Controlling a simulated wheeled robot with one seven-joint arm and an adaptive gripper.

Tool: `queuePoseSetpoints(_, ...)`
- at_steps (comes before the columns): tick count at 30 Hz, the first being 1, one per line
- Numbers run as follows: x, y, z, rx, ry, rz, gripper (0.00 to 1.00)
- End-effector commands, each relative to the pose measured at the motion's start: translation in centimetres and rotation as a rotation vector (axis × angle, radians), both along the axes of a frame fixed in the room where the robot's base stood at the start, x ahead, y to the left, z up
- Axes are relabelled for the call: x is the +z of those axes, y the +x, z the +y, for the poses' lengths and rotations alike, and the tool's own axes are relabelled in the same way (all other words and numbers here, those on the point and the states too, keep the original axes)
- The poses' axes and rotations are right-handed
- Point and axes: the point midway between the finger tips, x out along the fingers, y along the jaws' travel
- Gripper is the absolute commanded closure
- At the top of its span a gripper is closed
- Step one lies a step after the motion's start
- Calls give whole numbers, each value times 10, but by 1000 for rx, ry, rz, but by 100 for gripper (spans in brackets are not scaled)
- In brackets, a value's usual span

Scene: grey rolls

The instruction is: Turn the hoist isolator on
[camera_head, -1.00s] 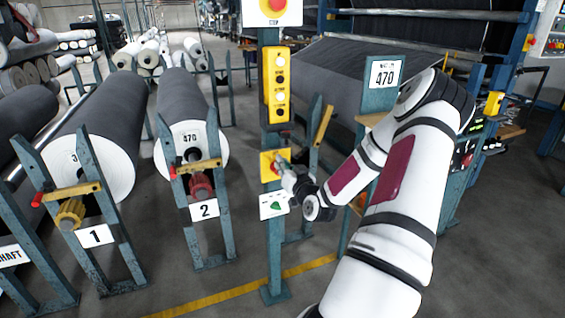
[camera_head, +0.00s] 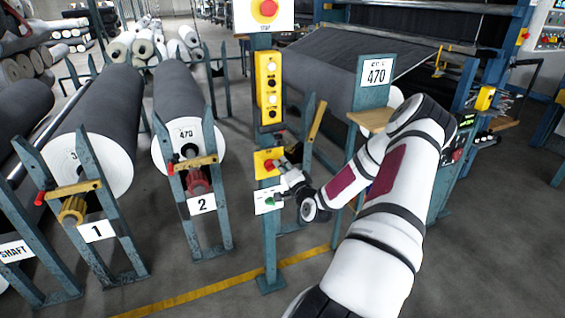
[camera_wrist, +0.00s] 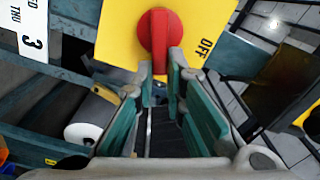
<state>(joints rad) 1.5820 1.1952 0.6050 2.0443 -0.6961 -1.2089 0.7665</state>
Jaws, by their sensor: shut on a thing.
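The hoist isolator is a yellow plate (camera_head: 264,167) with a red rotary knob on the teal post. In the wrist view the plate (camera_wrist: 192,22) fills the top, with the red knob (camera_wrist: 159,32) at its middle and the word OFF at its right. The knob's grip lies upright in that picture. My gripper (camera_wrist: 160,72) is shut on the knob's lower end, one teal-padded finger on each side. In the head view my gripper (camera_head: 281,180) reaches the plate from the right and hides part of it and the knob.
Above on the same post are a yellow push-button box (camera_head: 269,87) and a red stop button (camera_head: 268,9). A white card (camera_head: 264,201) hangs below the isolator, partly covered.

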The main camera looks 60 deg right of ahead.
Motion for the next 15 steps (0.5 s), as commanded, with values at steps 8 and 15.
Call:
queuePoseSetpoints(8, -7, -2, -2, -3, 184, -111, 100)
queuePoseSetpoints(15, -12, -3, -2, -3, 284, -170, 100)
